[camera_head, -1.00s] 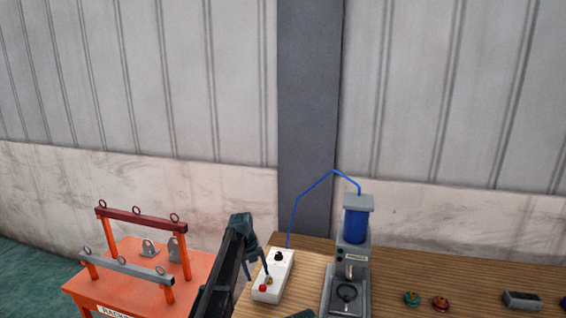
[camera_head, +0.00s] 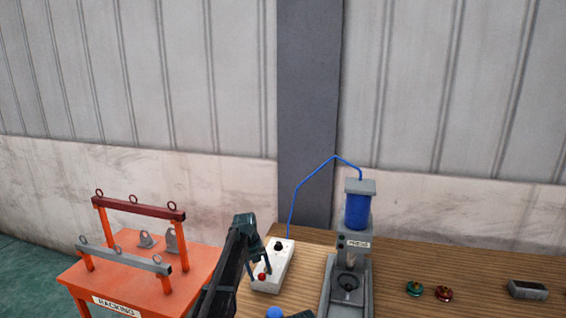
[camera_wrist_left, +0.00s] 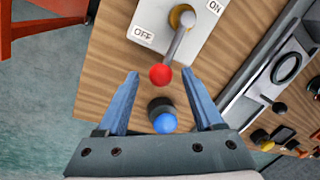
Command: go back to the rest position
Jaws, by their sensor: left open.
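My left gripper (camera_head: 258,274) is at the white control box (camera_head: 276,264), its arm coming up from the bottom. In the left wrist view its two blue-grey fingers (camera_wrist_left: 160,76) are apart with nothing gripped. The box's lever, with a red ball end (camera_wrist_left: 160,75), shows between the fingertips; I cannot tell whether they touch it. The lever slants from its brass pivot (camera_wrist_left: 181,17), between the OFF label (camera_wrist_left: 142,35) and the ON label (camera_wrist_left: 214,7). My right gripper is not in view.
A blue ball knob (camera_wrist_left: 165,123) stands near the fingers. A press (camera_head: 346,285) with a blue cylinder stands right of the box. Green (camera_head: 414,289) and red (camera_head: 443,293) pieces and a grey block (camera_head: 528,290) lie further right on the wooden bench. An orange rack (camera_head: 140,275) stands left.

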